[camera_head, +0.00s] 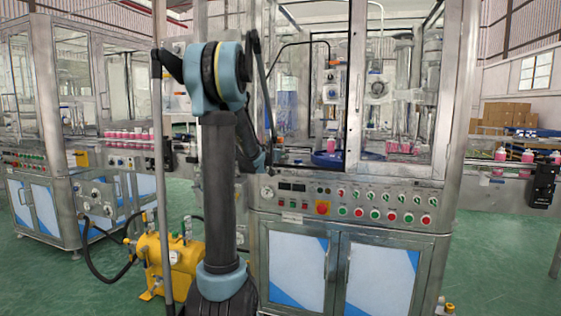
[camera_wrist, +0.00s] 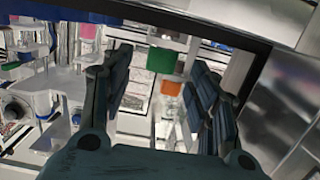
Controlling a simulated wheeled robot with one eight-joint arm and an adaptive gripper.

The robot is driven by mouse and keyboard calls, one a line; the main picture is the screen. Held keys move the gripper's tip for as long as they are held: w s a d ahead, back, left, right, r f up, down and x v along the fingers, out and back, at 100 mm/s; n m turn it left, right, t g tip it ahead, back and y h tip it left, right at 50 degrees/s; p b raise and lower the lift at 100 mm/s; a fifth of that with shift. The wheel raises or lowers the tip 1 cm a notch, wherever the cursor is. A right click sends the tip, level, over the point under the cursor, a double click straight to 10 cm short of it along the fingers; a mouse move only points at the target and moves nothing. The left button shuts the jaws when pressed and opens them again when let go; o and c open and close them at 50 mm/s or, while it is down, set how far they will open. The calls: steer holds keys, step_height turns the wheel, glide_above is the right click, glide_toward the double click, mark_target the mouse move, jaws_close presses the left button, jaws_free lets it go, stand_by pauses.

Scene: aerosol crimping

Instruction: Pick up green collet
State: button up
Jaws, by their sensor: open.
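A green collet (camera_wrist: 162,60) shows in the wrist view, a small green block-like part above centre. It lies between the tips of my gripper (camera_wrist: 161,66) as seen in the picture. The two dark finger pads are spread apart, with nothing held between them. The collet's distance from the fingertips is hard to judge. An orange part (camera_wrist: 171,88) appears just below the green one. In the head view, my arm hides much of the area around my gripper, and I cannot make out the green collet there.
The crimping machine's metal frame (camera_head: 456,110) surrounds an opening ahead. A dark frame edge (camera_wrist: 190,18) crosses the upper wrist view, and a metal panel (camera_wrist: 285,95) stands at right. A blue round table (camera_head: 328,158) is inside. A button panel (camera_head: 385,205) lies below.

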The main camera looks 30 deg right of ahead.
steer(key=shift+r+x, duration=0.15)
steer(key=shift+x, duration=1.25)
steer(key=shift+r+x, duration=0.15)
steer(key=shift+x, duration=1.25)
steer(key=shift+w, duration=0.15)
steer(key=shift+a, duration=0.1)
jaws_close()
